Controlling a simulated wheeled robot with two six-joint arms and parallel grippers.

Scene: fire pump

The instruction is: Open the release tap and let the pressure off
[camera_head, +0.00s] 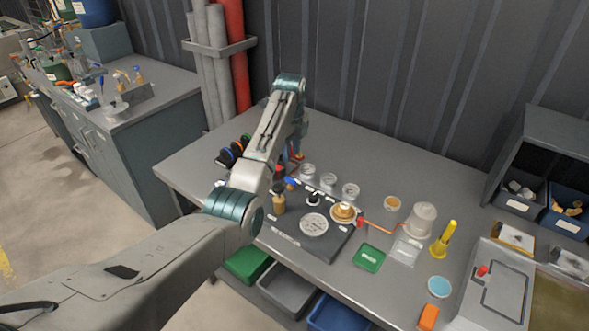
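A dark pump board (320,250) lies on the grey workbench. It carries a round white gauge (313,224), a brass fitting (343,212), a brass-coloured bottle-like part (278,203) and a thin dark bar with a blue end (291,183). A small red part (361,222) sits at the board's right edge, where an orange tube starts. I cannot tell for sure which part is the release tap. My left gripper (297,155) points down behind the board's far left side. My own arm partly hides it, and its fingers are too small to read. My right gripper is not in view.
Several clear round dishes (329,180) stand behind the board. To the right are a green tray (369,257), a white translucent container (421,220) and a yellow upright object (444,239). Dark coils (232,152) lie left of my arm.

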